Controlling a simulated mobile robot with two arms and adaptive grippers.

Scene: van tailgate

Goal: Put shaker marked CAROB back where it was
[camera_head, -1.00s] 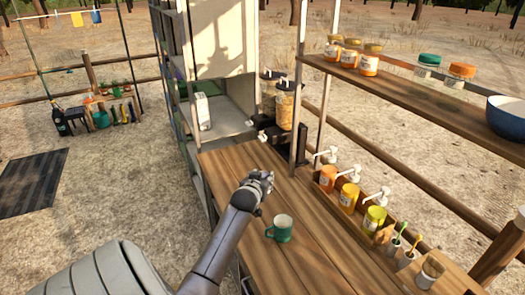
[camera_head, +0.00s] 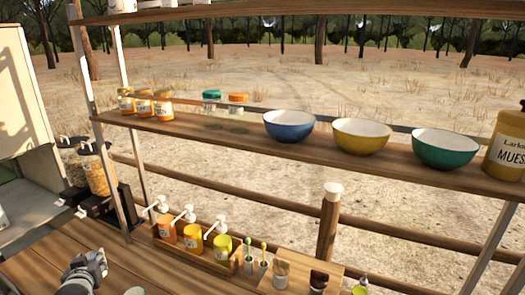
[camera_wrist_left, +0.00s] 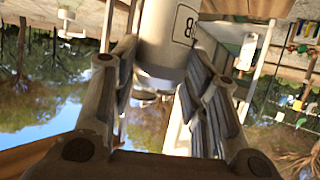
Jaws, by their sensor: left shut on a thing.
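My left gripper (camera_head: 94,264) is at the lower left of the head view, above the wooden counter. In the left wrist view its fingers are shut around a pale grey-tan cylinder, the shaker (camera_wrist_left: 163,45). Part of a framed label with a letter like "B" shows on it; the rest of the marking is out of sight. I cannot make out the shaker in the head view. On the shelf (camera_head: 200,125) stand several small jars: orange ones (camera_head: 144,103) at left, then one with a green lid (camera_head: 211,100) and one with an orange lid (camera_head: 238,102). My right gripper is not in view.
Blue (camera_head: 289,127), yellow (camera_head: 361,136) and green (camera_head: 445,149) bowls and a muesli jar (camera_head: 507,145) fill the shelf's right part. Pump bottles (camera_head: 193,240) stand in a counter rack. Posts hold the shelf. Bare shelf lies between the lidded jars and blue bowl.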

